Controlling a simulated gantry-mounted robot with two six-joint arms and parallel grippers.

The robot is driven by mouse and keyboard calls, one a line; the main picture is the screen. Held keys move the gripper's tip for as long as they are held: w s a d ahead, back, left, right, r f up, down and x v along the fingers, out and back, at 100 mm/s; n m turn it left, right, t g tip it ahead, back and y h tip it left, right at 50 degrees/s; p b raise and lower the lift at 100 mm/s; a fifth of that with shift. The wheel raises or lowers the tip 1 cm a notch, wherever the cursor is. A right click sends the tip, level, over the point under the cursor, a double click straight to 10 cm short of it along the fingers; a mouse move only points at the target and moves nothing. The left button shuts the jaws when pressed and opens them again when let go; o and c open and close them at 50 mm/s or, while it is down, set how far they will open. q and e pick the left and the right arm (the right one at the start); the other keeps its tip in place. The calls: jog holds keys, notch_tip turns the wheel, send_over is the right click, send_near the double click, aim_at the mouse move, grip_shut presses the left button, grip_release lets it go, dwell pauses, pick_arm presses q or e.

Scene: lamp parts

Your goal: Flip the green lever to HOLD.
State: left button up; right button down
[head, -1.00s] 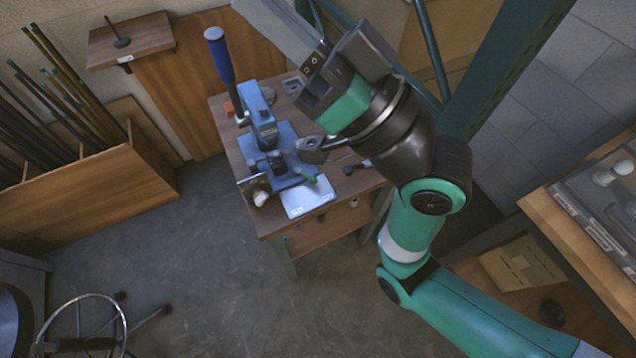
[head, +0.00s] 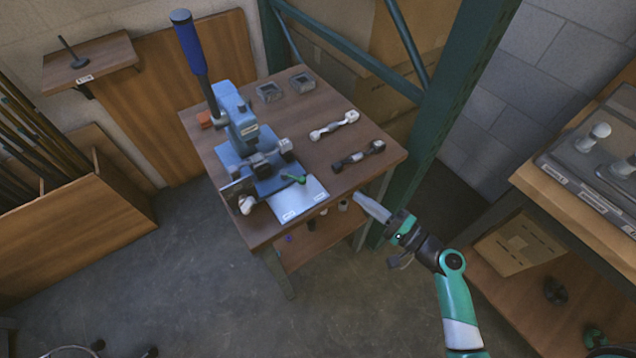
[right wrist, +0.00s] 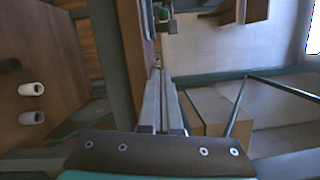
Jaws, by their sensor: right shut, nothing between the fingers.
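The small green lever (head: 295,179) sits at the front of the blue press (head: 243,128), at the upper edge of a pale plate (head: 301,199). The plate carries two small labels, too small to read. A green spot at the top of the right wrist view may be the lever. My right gripper (head: 359,198) is at the table's right front edge, apart from the lever and to its right. Its fingers, long in the right wrist view (right wrist: 162,72), are shut and empty. My left gripper is out of view.
The press's tall blue-handled arm (head: 187,42) rises at the back left of the wooden table (head: 310,90). A white part (head: 334,125) and a black part (head: 358,156) lie on the right side. A green post (head: 440,120) stands close behind the table's right corner.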

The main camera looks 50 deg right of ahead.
aim_at(319, 188)
jog(key=w, duration=0.3)
jog(key=w+b, duration=0.1)
jog(key=w, duration=0.6)
jog(key=shift+w+a+r, duration=0.1)
jog(key=shift+a+r, duration=0.1)
jog(key=shift+r, duration=0.05)
jog(key=a, duration=0.3)
jog(key=shift+w+a+r+p, duration=0.3)
jog(key=shift+a+r+p, duration=0.05)
jog(key=shift+a+p, duration=0.05)
jog(key=shift+w, duration=0.1)
